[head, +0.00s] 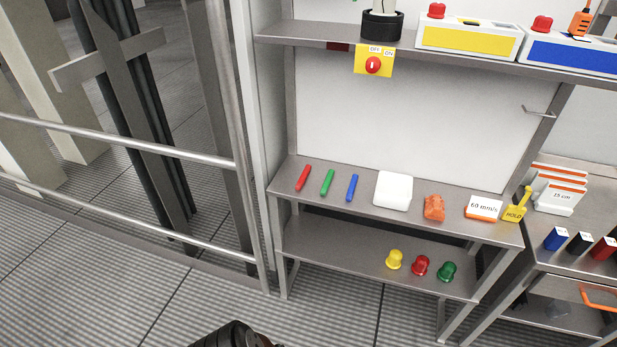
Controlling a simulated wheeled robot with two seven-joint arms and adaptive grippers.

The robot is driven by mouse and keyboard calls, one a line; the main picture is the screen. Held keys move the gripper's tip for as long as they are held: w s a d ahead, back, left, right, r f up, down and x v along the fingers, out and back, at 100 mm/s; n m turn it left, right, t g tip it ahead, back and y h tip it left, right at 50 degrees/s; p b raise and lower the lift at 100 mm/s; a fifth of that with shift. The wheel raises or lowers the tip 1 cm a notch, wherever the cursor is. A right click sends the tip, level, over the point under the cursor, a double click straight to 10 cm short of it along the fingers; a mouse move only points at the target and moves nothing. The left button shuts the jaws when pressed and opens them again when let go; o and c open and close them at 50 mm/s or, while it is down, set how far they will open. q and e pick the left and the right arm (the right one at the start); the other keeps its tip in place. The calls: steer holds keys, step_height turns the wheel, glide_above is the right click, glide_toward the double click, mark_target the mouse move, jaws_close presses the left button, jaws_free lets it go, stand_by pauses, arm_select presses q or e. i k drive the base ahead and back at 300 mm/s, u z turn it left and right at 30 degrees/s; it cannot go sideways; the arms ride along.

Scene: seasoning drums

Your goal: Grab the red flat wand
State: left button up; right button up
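A short red wand (303,177) lies at the left end of the middle steel shelf (330,206). It lies slanted, alone, with a gap to the green wand (327,182) on its right. A blue wand (352,187) lies further right. Nothing touches the red wand, and nothing covers it. A dark rounded part of my own body shows at the bottom edge, well below the shelves. No fingertips of either gripper are in the picture.
A white block (393,190), an orange lump (434,207) and a "60 mm/s" block (483,208) share the shelf. Coloured knobs (420,266) stand on the lower shelf. A metal rail (120,144) and post (232,130) stand left. The floor in front is clear.

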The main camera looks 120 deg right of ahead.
mark_target(300, 183)
steer(key=z, duration=3.95)
steer(key=k, duration=0.45)
steer(key=u, duration=0.7)
steer(key=i, duration=0.95)
steer(key=u, duration=0.2)
